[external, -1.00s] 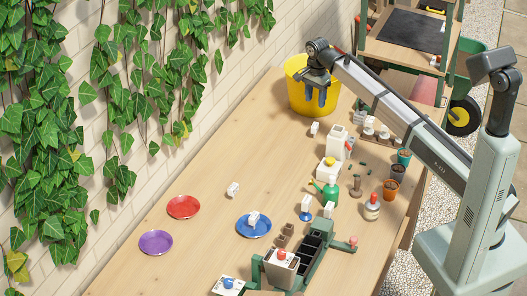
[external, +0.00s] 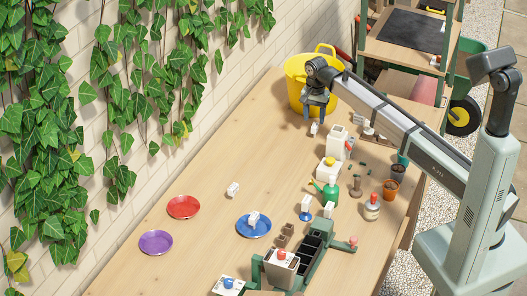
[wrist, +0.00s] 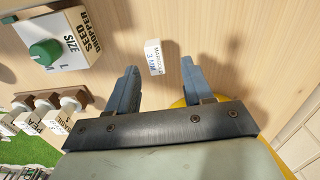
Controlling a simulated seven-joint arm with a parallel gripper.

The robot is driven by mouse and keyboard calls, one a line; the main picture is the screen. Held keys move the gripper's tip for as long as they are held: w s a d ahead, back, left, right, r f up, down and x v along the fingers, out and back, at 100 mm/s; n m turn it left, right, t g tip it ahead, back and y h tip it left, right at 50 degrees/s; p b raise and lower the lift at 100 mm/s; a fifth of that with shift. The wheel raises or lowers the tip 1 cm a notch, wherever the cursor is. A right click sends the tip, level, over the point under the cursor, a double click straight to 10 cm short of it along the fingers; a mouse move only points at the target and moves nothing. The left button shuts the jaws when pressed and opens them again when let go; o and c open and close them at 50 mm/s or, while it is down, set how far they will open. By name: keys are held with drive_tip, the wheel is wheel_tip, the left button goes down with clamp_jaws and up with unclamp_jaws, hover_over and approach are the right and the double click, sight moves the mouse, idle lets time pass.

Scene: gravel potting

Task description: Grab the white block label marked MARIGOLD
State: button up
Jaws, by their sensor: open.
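The white block label (wrist: 154,57) reads MARIGOLD, with 3 MM below it, in the wrist view. It stands on the wooden table, and in the external view it (external: 314,129) is just below my gripper (external: 314,115). In the wrist view my gripper (wrist: 160,75) is open, with its two blue-grey fingers to either side of the label's line and the label near the fingertips. Nothing is held. I cannot tell the exact height of the fingertips above the table.
A yellow tub (external: 297,85) stands close behind my gripper. The seed dropper box (wrist: 55,38) with a green knob and a rack of labelled blocks (wrist: 45,112) are nearby. Other white blocks, such as one by the red plate (external: 233,190), stand farther along. The table's left middle is clear.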

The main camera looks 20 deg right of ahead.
sight(315, 124)
drive_tip(key=shift+s+d+f, duration=0.1)
drive_tip(key=shift+d+f, duration=0.05)
drive_tip(key=shift+f, duration=1.35)
drive_tip(key=shift+d+f, duration=0.1)
drive_tip(key=shift+f, duration=1.4)
clamp_jaws()
